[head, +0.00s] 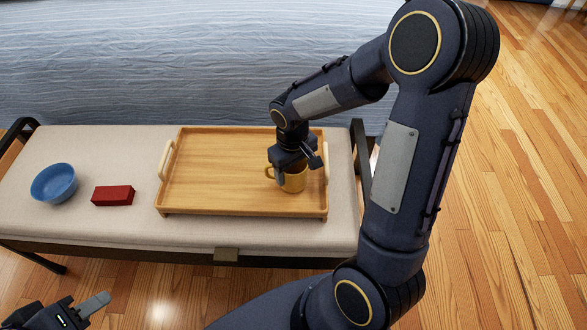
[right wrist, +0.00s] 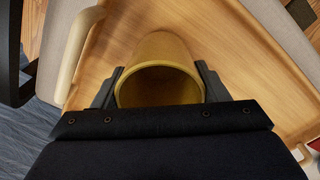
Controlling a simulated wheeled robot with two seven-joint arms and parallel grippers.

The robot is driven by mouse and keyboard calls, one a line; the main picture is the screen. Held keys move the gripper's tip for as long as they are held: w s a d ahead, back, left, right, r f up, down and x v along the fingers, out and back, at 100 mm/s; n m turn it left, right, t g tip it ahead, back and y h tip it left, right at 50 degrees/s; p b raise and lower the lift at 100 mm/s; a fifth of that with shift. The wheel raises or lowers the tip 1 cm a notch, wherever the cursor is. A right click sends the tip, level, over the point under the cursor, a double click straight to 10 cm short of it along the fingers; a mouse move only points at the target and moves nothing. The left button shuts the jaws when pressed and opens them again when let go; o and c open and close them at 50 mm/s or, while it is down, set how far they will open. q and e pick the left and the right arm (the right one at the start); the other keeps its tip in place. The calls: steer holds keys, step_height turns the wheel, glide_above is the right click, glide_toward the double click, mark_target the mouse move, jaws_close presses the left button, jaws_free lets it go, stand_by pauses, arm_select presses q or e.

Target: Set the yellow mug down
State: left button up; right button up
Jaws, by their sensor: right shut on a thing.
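The yellow mug (head: 292,181) is at the right end of the wooden tray (head: 215,180), near the tray's right handle. My right gripper (head: 293,165) comes down over the mug from above and is shut on it. In the right wrist view the mug (right wrist: 160,82) sits between the two fingers, its open rim toward the camera. The mug looks upright and at or just above the tray floor; I cannot tell whether its base touches. My left gripper (head: 88,312) is at the lower left, away from the bench; only part of it shows, and its opening is unclear.
The tray lies on a cushioned bench (head: 100,145) with dark metal ends. A red block (head: 113,195) and a blue bowl (head: 54,183) sit left of the tray. The tray's middle and left are clear. A bed (head: 180,60) stands behind the bench.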

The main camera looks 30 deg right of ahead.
steer(key=shift+f, duration=0.1)
steer(key=o, duration=1.1)
steer(key=shift+o, duration=0.2)
steer(key=shift+r, duration=0.35)
step_height(320, 180, up, 11)
steer(key=p, duration=0.4)
steer(key=s+a+r+m+t+y, duration=0.1)
steer(key=s+a+r+t+y, duration=0.1)
steer(key=s, duration=0.6)
steer(key=s+a+r+m+t+y, duration=0.2)
steer(key=s+r, duration=0.3)
steer(key=s, duration=0.3)
steer(key=shift+r+t, duration=0.15)
steer(key=shift+t, duration=0.65)
